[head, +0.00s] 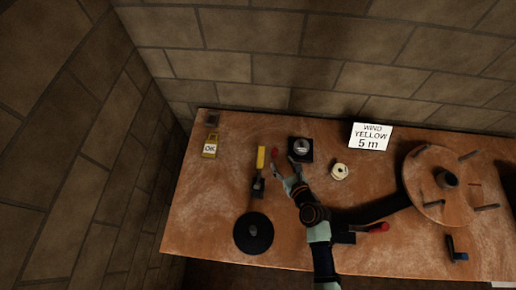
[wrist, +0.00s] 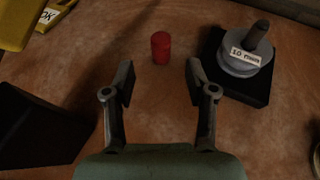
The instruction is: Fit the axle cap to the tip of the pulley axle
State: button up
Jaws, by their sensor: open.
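The axle cap, a small red cylinder (wrist: 160,47), stands upright on the wooden table just ahead of my gripper (wrist: 160,75). It also shows as a red spot in the head view (head: 274,152). My gripper is open, with one finger on each side of the line toward the cap; nothing is between the fingers. The grey pulley (wrist: 240,64), labelled "10 mm", sits on a black base (wrist: 250,92) right of the cap. The dark pulley axle (wrist: 258,31) sticks up from it. In the head view the pulley (head: 301,146) is just beyond my gripper (head: 284,165).
A yellow-and-black tool (head: 260,158) lies left of my gripper, with a black disc (head: 253,234) nearer. A pale spool (head: 339,171) and a large wooden reel (head: 425,190) are to the right. A "WIND YELLOW 5 m" sign (head: 370,137) stands behind.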

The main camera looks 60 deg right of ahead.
aim_at(276, 154)
jog(key=shift+w+f, duration=0.15)
jog(key=shift+w+d+f, duration=0.4)
jog(key=shift+d, duration=0.2)
jog(key=b+x, duration=0.1)
jog(key=x, duration=0.4)
jog(key=shift+w+d+b, duration=0.3)
jog(key=shift+w, duration=0.05)
jog(key=c, duration=1.1)
jog(key=shift+o, duration=0.2)
jog(key=shift+r, duration=0.2)
